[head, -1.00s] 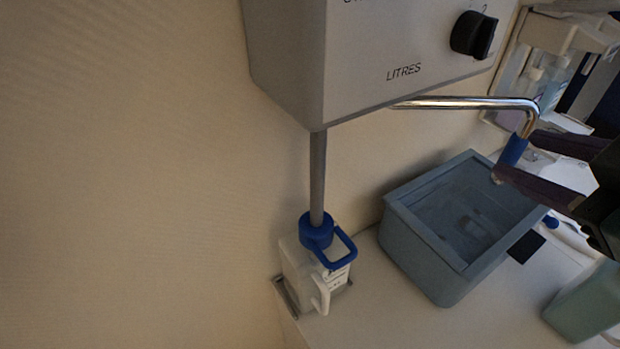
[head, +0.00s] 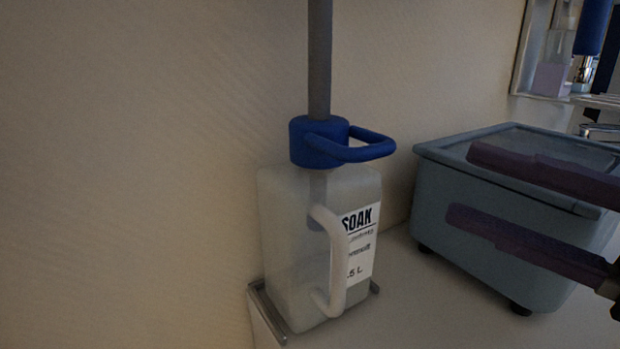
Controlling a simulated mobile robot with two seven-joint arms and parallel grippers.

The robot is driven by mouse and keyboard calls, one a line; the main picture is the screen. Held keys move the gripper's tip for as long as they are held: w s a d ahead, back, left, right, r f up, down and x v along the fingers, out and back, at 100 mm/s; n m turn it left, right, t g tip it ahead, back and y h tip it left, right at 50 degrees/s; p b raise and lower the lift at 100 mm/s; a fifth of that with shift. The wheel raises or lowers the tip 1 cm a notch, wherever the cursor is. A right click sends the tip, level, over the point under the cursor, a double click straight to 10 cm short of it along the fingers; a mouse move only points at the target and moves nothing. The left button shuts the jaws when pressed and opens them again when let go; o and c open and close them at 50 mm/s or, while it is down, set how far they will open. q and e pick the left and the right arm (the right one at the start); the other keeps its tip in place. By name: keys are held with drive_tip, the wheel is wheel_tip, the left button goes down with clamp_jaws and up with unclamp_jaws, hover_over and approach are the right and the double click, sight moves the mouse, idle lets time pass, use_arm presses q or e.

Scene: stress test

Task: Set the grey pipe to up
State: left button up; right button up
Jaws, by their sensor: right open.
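The grey pipe (head: 319,60) comes down vertically from the top edge of the head view. Its lower end enters a blue collar with a loop handle (head: 320,142), which sits at the mouth of a translucent white container (head: 290,240) labelled SOAK. Part of the pipe shows faintly inside the container's neck. My right gripper (head: 460,185) is at the right, its two dark fingers spread apart and empty, pointing left toward the container. It is in front of the blue-grey basin and apart from the blue handle. My left gripper is not in view.
The container stands in a metal bracket (head: 268,312) at the counter's left end. A blue-grey basin (head: 480,250) on dark feet stands to its right, behind my right gripper. A shelf with bottles (head: 555,75) is at the upper right. A plain wall (head: 130,170) fills the left.

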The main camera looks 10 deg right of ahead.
sight(381, 151)
drive_tip(key=p+x, duration=0.1)
drive_tip(key=x, duration=0.7)
drive_tip(key=shift+r+p, duration=0.2)
drive_tip(key=shift+p, duration=0.15)
drive_tip(key=shift+w+a, duration=0.4)
drive_tip(key=shift+w, duration=0.15)
drive_tip(key=shift+c, duration=0.4)
clamp_jaws()
